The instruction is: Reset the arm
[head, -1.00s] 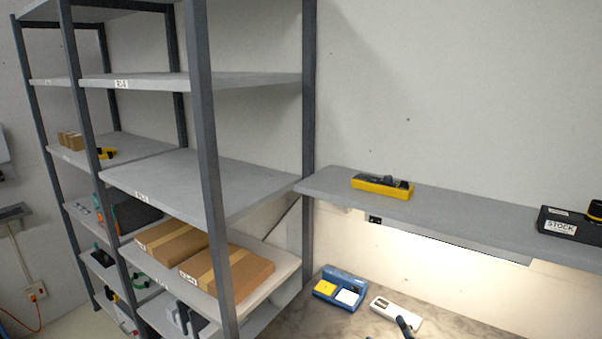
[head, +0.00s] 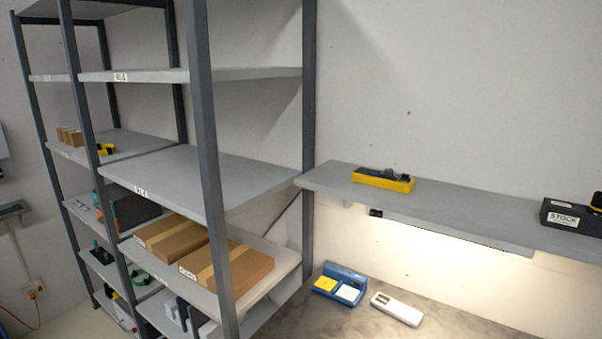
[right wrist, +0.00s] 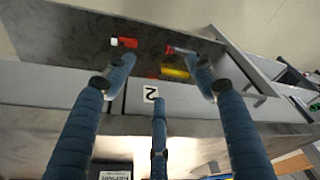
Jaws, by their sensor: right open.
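My right gripper (right wrist: 160,80) shows in the right wrist view with its blue, dark-jointed fingers spread apart and nothing between them. Beyond the fingers is a grey front with a white label reading 2 (right wrist: 150,94). Behind it a dark surface holds a red item (right wrist: 124,42) and a yellow item (right wrist: 174,72). The fingers partly cover this area. Neither of my grippers shows in the head view. My left gripper is in no view.
A grey shelving rack (head: 205,175) with boxes (head: 228,272) stands at left. A wall shelf (head: 450,208) holds a yellow tool case (head: 384,181) and a black STOCK box (head: 570,217). Below, a marbled worktop (head: 375,322) bears a blue tray (head: 325,284) and a white device (head: 397,309).

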